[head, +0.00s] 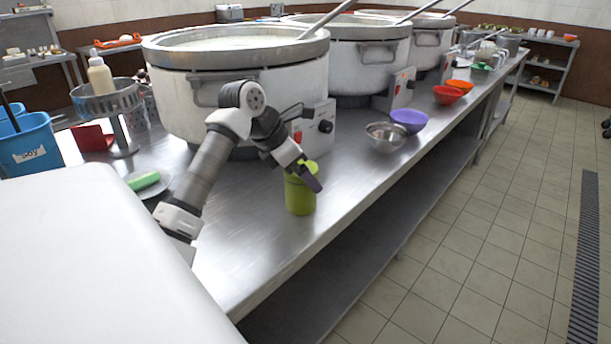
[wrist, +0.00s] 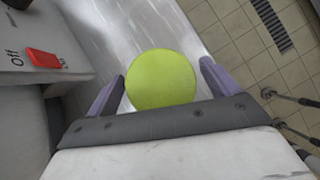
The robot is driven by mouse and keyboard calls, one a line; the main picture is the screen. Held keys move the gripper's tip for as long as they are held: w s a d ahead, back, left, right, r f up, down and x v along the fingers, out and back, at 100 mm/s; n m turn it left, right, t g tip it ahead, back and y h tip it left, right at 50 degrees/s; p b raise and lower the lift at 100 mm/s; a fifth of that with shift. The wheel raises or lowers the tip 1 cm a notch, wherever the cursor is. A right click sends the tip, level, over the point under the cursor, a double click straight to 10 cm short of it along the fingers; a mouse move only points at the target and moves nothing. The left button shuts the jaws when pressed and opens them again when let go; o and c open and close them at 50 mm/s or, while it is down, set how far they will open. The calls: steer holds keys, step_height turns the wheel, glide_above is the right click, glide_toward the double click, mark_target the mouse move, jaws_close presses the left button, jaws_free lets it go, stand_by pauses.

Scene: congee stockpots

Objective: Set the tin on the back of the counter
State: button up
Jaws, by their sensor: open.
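The tin is a lime-green cylinder (head: 300,193) standing upright on the steel counter (head: 240,240), near its front edge. In the wrist view its round green top (wrist: 162,80) lies between two purple fingers. My gripper (head: 308,176) is at the tin's upper part, pointing down at it. In the wrist view my gripper (wrist: 160,88) is open, with one finger on each side of the lid and a small gap on the right. The lower part of the tin is clear of the fingers.
A large white stockpot (head: 235,95) with a control box (head: 315,130) stands behind the tin. A steel bowl (head: 386,138) and purple bowl (head: 409,121) sit to the right. A plate with a green item (head: 145,181) is at left.

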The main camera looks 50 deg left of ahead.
steer(key=v, duration=1)
